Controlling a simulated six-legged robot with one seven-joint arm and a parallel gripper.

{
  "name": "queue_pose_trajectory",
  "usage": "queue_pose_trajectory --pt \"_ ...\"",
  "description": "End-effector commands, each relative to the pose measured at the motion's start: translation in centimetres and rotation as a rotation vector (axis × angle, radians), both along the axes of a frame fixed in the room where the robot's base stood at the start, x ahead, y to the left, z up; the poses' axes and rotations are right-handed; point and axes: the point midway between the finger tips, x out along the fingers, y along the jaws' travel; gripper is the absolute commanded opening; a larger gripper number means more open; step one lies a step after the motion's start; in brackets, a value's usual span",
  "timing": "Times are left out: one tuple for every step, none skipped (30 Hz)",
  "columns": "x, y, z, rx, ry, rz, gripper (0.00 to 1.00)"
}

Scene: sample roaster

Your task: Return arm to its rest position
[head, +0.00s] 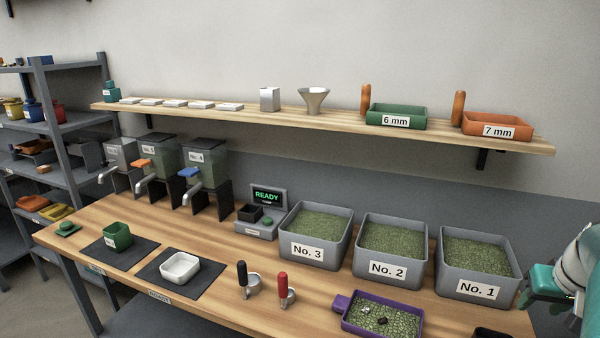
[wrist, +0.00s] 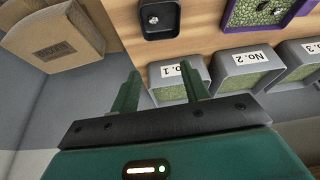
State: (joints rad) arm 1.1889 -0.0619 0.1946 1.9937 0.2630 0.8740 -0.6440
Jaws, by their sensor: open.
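My gripper (wrist: 163,90) is open and empty in the wrist view. Its two green fingers stand apart, with the grey bin labelled No. 1 (wrist: 165,93) showing behind and between them. In the head view the teal and white end of my arm is at the right edge, beside the No. 1 bin (head: 478,284). The fingertips cannot be made out clearly there.
The wooden bench holds grey bins No. 2 (head: 390,274) and No. 3 (head: 316,258), a purple tray (head: 349,328), two scoops and a scale (head: 262,229). A shelf (head: 345,128) runs above. A brown sack (wrist: 62,40) shows in the wrist view.

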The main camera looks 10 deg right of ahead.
Motion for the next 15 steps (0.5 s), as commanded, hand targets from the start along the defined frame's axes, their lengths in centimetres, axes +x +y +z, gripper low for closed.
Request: queue_pose_trajectory --pt "0.9 1.2 0.4 -0.007 -0.004 0.016 0.46" --pt "1.4 2.1 0.8 -0.01 -0.009 0.022 0.46" --pt "2.1 3.3 1.2 -0.016 -0.015 0.033 0.46" --pt "2.7 4.4 1.6 -0.019 -0.021 0.04 0.46" --pt "3.3 5.5 1.9 -0.023 -0.028 0.048 0.46" --pt "4.0 7.2 2.4 -0.027 -0.039 0.06 0.46" --pt "4.5 8.4 2.8 -0.029 -0.048 0.068 0.46" --pt "4.9 9.6 3.1 -0.03 -0.058 0.075 0.46" --pt "5.5 11.2 3.6 -0.031 -0.072 0.085 0.46" --pt "5.8 12.4 3.9 -0.032 -0.082 0.093 0.46" --pt "6.1 13.6 4.2 -0.032 -0.092 0.102 0.46" --pt "6.4 15.2 4.6 -0.031 -0.106 0.114 0.46" --pt "6.5 16.5 4.8 -0.03 -0.114 0.124 0.46" --pt "6.5 17.8 5.0 -0.027 -0.12 0.136 0.46" --pt "6.4 19.6 5.0 -0.025 -0.125 0.156 0.46"
